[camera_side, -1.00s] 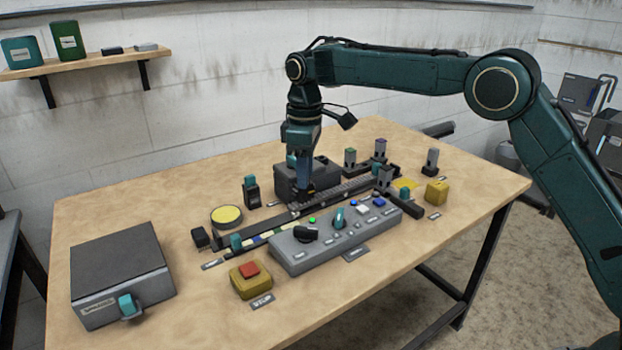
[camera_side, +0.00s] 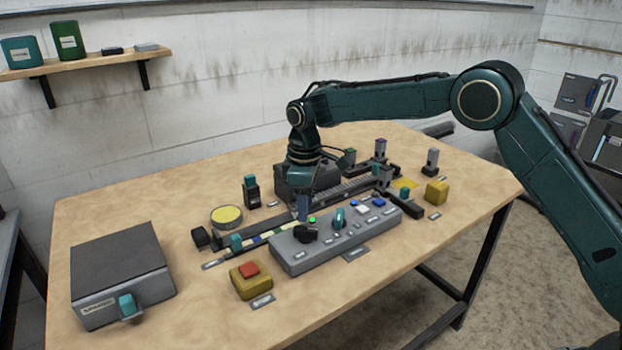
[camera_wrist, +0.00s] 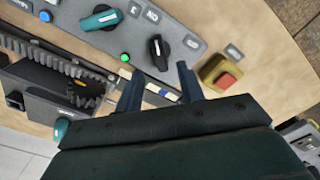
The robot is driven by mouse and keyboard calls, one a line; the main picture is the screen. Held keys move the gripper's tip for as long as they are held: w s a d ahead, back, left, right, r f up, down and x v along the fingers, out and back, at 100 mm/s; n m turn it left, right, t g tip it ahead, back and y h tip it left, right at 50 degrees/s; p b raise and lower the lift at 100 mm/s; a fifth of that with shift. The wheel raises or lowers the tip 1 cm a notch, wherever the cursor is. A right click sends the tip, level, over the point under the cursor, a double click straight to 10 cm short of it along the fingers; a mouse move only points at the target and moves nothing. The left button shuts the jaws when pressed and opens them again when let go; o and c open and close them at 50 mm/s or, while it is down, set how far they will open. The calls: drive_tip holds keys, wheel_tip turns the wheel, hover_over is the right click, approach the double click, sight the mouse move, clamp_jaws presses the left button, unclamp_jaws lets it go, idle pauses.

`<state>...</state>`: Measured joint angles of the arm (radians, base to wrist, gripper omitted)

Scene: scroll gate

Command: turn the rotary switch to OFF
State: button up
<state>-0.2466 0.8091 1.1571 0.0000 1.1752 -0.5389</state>
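A grey control panel (camera_side: 292,255) carries a black rotary knob (camera_side: 306,235) and a teal rotary knob (camera_side: 339,219). In the wrist view the black knob (camera_wrist: 160,52) is just beyond my fingertips, with a pale pointer mark; the teal knob (camera_wrist: 101,18) is farther up and left. Small labels sit around both knobs, but I cannot read OFF on any. My gripper (camera_side: 303,212) points down just behind and above the black knob. In the wrist view my gripper (camera_wrist: 159,72) has its fingers apart with nothing held between them.
A lit green lamp (camera_wrist: 125,57) is left of the black knob in the wrist view. A yellow box with a red button (camera_side: 249,269) stands in front of the panel's left end. A dark rail mechanism (camera_side: 345,190) lies behind the panel. The table's front is clear.

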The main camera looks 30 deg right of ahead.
sight(306, 228)
drive_tip(key=shift+f, duration=2.85)
clamp_jaws()
